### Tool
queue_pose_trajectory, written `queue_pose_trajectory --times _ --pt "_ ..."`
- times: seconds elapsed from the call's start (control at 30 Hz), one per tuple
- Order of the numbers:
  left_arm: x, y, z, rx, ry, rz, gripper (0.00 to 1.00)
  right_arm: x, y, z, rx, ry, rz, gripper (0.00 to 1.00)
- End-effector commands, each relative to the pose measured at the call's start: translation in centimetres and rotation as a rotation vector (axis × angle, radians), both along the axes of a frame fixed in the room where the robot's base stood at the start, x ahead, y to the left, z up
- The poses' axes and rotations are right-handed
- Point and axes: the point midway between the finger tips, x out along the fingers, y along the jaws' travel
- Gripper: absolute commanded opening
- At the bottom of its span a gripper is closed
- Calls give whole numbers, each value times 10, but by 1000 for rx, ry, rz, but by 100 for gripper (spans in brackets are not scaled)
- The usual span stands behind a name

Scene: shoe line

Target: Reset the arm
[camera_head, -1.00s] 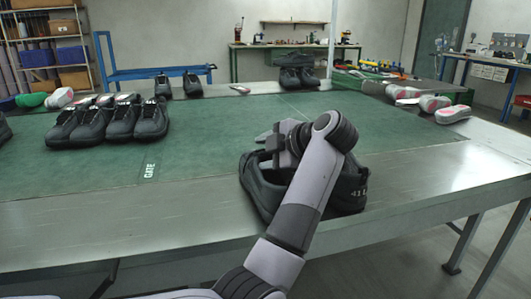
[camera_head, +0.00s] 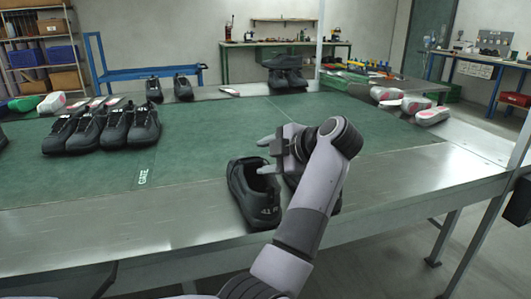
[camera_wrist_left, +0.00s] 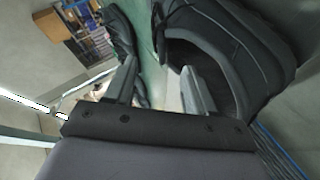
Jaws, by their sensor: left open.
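My left gripper (camera_head: 266,154) is open and empty, its fingers pointing left above a pair of black shoes at the table's near edge. The left shoe of the pair (camera_head: 246,192) stands upright, with "41 R" on its heel. The other shoe (camera_head: 334,204) is mostly hidden behind my arm. In the left wrist view the open gripper (camera_wrist_left: 160,88) is close to a large black shoe (camera_wrist_left: 235,35); I cannot tell whether they touch. My right gripper is not in view.
A green mat (camera_head: 220,135) covers much of the steel table (camera_head: 185,208). A row of black shoes (camera_head: 88,133) stands at left, more black shoes (camera_head: 286,72) at the back. Pale soles (camera_head: 432,116) lie at right. The mat's middle is clear.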

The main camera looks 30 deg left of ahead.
Motion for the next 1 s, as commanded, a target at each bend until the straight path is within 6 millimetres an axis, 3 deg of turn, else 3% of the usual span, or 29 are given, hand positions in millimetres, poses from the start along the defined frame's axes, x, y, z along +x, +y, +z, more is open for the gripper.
queue_pose_trajectory --times 0.27,0.73,0.87,1.0 --pt "0 -1 2 0 1 2 54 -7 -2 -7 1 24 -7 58" --pt "0 -1 5 0 1 1 54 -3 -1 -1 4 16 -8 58" --pt "0 -1 24 0 -1 1 54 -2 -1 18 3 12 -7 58" --pt "0 -1 62 0 -1 1 54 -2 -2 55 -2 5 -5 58"
